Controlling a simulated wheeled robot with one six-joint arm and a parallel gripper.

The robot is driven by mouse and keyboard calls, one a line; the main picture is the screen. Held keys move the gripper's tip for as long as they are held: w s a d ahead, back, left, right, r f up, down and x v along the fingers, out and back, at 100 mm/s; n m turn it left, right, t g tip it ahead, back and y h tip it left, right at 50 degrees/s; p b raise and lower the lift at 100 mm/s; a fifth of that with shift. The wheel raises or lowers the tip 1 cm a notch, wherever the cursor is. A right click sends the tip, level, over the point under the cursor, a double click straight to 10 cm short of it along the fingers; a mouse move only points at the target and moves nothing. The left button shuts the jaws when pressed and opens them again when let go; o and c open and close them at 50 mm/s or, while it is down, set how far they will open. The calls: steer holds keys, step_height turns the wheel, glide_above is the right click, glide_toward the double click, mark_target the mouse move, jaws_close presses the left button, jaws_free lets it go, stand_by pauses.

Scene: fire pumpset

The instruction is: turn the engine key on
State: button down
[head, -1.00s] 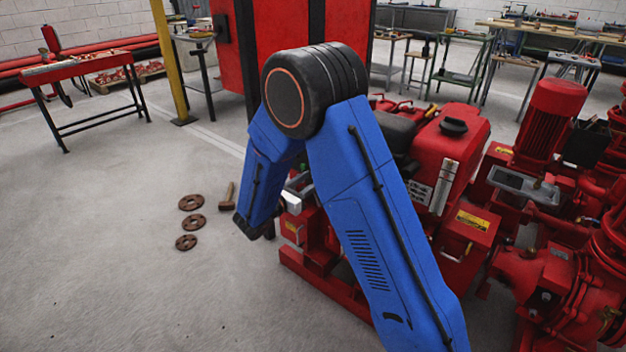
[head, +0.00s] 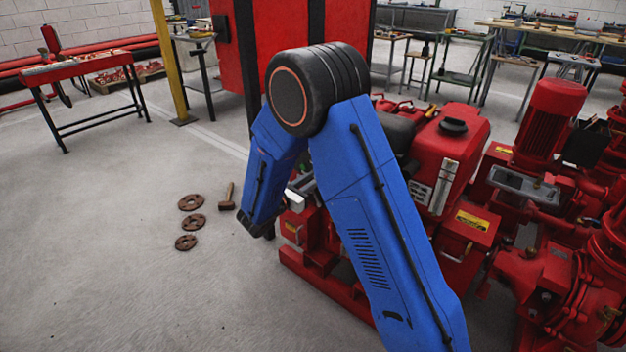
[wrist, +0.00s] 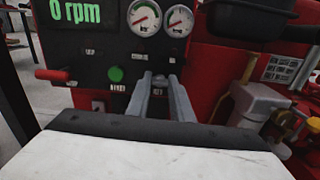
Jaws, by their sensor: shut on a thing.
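In the wrist view my gripper (wrist: 160,88) reaches forward to a black engine control panel (wrist: 97,45). Its two grey fingers are shut on the engine key (wrist: 160,77), a small grey piece low on the panel. The fingers hide most of the key, so I cannot clearly see its angle. A green round button (wrist: 116,74) sits just left of the fingertips. The display (wrist: 75,11) reads 0 rpm in green. In the head view my blue arm hides the panel and the key.
Two white gauges (wrist: 144,18) are above the key, and a red lever (wrist: 82,75) sticks out at the left. The red engine (head: 448,150) and a red pump motor (head: 552,115) stand right of my arm.

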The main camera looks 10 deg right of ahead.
steer(key=shift+m, duration=4.3)
steer(key=c, duration=1.6)
jaws_free()
steer(key=shift+o, duration=0.2)
steer(key=v, duration=1.7)
steer(key=shift+s+a, duration=0.2)
